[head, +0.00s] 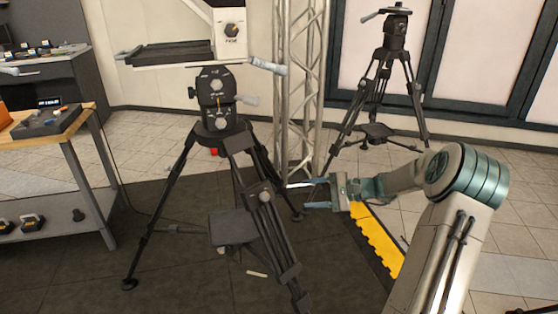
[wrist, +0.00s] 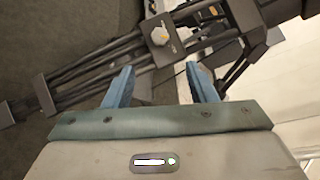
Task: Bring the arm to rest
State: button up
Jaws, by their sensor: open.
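My arm reaches in from the right in the head view, bent at the elbow, with the forearm pointing left. My gripper (head: 318,194) is in front of the truss base, close to the right side of the near tripod (head: 268,215). Its two blue fingers are apart with nothing between them. In the wrist view my gripper (wrist: 158,88) also shows open and empty, and the tripod legs (wrist: 105,65) cross beyond the fingertips. I cannot tell the exact gap between fingertips and tripod.
A metal truss (head: 300,80) stands behind my gripper. A second tripod (head: 390,70) stands at the back right. A wooden-topped workbench (head: 75,125) is at the left. A yellow-edged strip (head: 378,243) borders the dark mat. Tiled floor at the right is fairly clear.

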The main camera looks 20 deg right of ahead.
jog(key=s+a+r+n+g+h+p, duration=0.65)
jog(key=s+a+r, duration=0.25)
jog(key=s+a, duration=0.35)
jog(key=s+r+n+t+h+p, duration=0.1)
jog(key=s+r+n+h+p, duration=0.1)
jog(key=s+r, duration=0.4)
jog(key=s+r+n+t+h+p, duration=0.1)
jog(key=s+r+n+h+p, duration=0.2)
jog(key=s+r+p, duration=0.3)
jog(key=s+h, duration=0.1)
jog(key=s, duration=0.4)
jog(key=shift+s+a+h, duration=0.25)
jog(key=shift+s+h, duration=0.1)
jog(key=shift+s, duration=0.05)
jog(key=shift+r+n, duration=0.1)
jog(key=shift+n, duration=0.15)
jog(key=c, duration=0.3)
jog(key=shift+d, duration=0.1)
